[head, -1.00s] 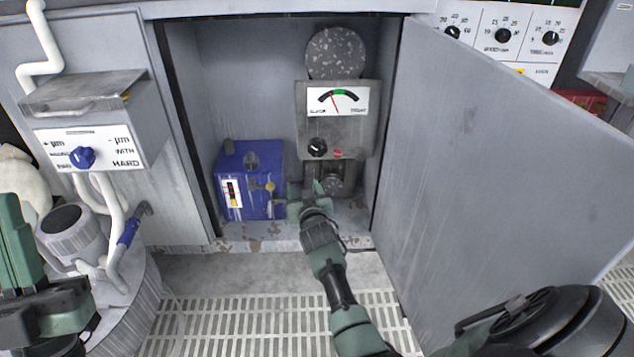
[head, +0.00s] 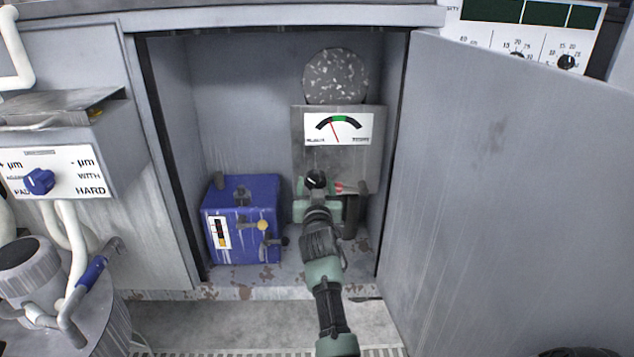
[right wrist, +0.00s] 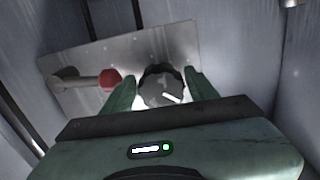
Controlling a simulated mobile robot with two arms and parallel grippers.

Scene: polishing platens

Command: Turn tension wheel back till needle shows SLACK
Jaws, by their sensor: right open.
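The grey tension unit (head: 298,148) stands inside the open cabinet. Its gauge (head: 339,128) has a dark arc with a green middle part; the red needle leans left of the green, and the end labels are blurred. Below the gauge is a black wheel (head: 316,179); in the right wrist view the wheel (right wrist: 162,84) carries a white mark. My right gripper (head: 318,190) is at the wheel, open, with one finger on each side of it. In the right wrist view a gap shows beside the wheel; contact cannot be told. My left gripper is out of view.
A red-tipped lever (right wrist: 85,80) sticks out close beside the wheel. A blue box (head: 241,225) with a yellow knob stands left of my right arm. A speckled disc (head: 335,76) sits above the unit. The open cabinet door (head: 500,200) bounds the right side.

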